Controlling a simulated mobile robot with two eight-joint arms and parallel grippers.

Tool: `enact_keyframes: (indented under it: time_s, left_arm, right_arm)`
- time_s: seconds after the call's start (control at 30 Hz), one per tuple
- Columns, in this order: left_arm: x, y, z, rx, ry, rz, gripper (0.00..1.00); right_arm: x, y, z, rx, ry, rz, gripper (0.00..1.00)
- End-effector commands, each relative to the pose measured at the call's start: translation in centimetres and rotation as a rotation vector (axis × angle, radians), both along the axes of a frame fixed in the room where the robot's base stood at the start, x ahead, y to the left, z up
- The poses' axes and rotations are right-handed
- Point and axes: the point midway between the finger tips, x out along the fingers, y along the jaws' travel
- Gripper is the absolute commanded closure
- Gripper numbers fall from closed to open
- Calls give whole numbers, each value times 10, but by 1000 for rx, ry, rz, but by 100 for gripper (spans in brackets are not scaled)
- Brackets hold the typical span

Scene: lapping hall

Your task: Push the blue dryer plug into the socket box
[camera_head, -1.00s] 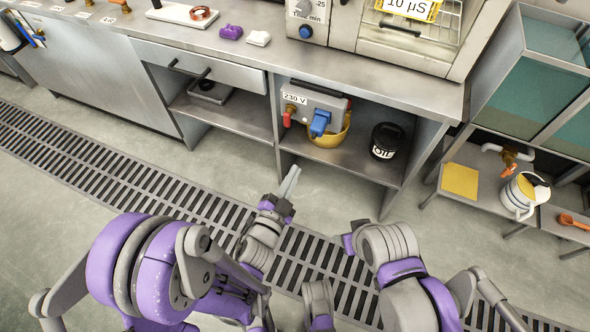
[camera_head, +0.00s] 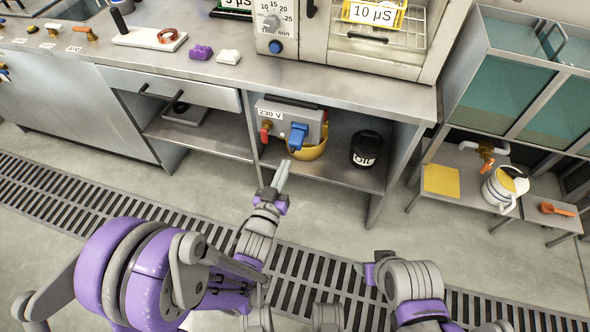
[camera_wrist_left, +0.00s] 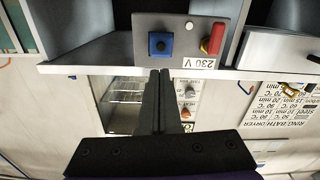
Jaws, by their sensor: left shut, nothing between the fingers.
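The blue dryer plug (camera_head: 298,136) sits at the front face of the grey socket box (camera_head: 311,116), labelled 230 V, on the shelf under the bench. In the left wrist view the plug (camera_wrist_left: 160,44) looks square on the box's panel (camera_wrist_left: 186,24). I cannot tell how deep it sits. My left gripper (camera_head: 283,168) is shut and empty, its fingers pointing up toward the plug, a short gap apart from it. In the left wrist view its closed fingers (camera_wrist_left: 157,75) end just beside the plug. My right gripper (camera_head: 367,273) is low at right, its fingers not discernible.
A red handle (camera_head: 265,132) is on the box beside the plug. The bench top (camera_head: 340,83) overhangs the shelf (camera_head: 340,177). The floor in front is clear.

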Motion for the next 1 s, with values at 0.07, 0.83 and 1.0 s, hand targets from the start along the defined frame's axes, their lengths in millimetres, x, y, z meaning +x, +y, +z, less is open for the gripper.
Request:
enact_keyframes:
  time_s: [0.07,0.83,1.0]
  left_arm:
    - [7,-2,1,-2,1,1,100]
    - [53,-18,0,3,-1,-1,100]
    - [53,-18,0,3,-1,-1,100]
  right_arm:
    - [0,0,3,0,-1,0,43]
    - [-2,0,18,0,-6,0,43]
    - [-2,0,18,0,-6,0,43]
